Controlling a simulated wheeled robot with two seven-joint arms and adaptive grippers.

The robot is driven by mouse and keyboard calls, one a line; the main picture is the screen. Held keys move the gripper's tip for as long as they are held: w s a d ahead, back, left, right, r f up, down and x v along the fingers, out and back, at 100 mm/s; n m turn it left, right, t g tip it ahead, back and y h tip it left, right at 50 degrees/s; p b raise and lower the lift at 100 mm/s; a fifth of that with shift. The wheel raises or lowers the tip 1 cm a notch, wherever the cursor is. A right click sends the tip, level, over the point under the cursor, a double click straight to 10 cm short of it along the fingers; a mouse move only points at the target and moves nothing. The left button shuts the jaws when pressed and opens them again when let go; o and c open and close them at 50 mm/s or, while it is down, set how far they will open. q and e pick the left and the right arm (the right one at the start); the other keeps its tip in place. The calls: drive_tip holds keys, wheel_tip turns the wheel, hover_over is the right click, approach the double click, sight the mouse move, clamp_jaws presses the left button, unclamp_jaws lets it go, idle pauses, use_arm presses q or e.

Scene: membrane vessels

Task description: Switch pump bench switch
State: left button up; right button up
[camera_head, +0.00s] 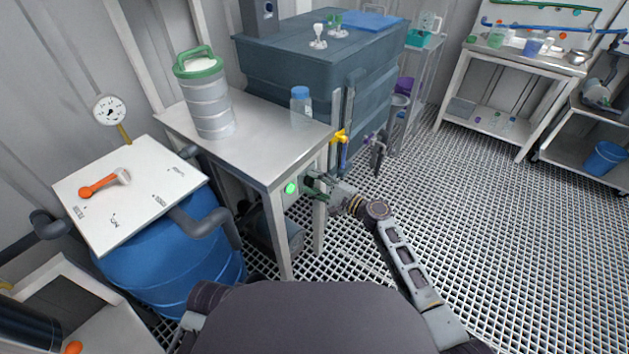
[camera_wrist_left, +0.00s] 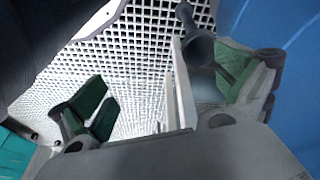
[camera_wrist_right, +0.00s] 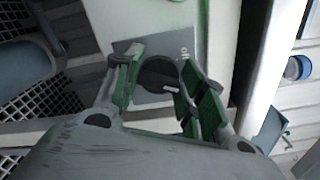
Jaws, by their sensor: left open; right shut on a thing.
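The pump bench switch is a dark round knob (camera_wrist_right: 158,73) on a grey plate (camera_wrist_right: 128,47) in the right wrist view. My right gripper (camera_wrist_right: 162,82) has its green-padded fingers on both sides of the knob and is shut on it. In the head view my right gripper (camera_head: 312,187) reaches the front of the bench, beside a lit green lamp (camera_head: 291,188); the knob is hidden there. A short label beside the knob is partly readable. My left gripper (camera_wrist_left: 165,100) is open and empty above the grating floor in the left wrist view.
The steel bench (camera_head: 255,140) carries a green-lidded canister (camera_head: 207,105) and a blue-capped bottle (camera_head: 300,103). A blue drum (camera_head: 170,265) with a white panel (camera_head: 140,185) stands left. Yellow and blue valve handles (camera_head: 340,137) jut out near my right gripper. The grating floor is open at right.

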drive_tip(key=shift+f+m, duration=0.1)
drive_tip(key=shift+m, duration=0.3)
drive_tip(key=o, duration=1)
drive_tip(key=shift+o, duration=0.2)
drive_tip(key=shift+d, duration=0.1)
drive_tip(key=v, duration=1.2)
idle(0.4)
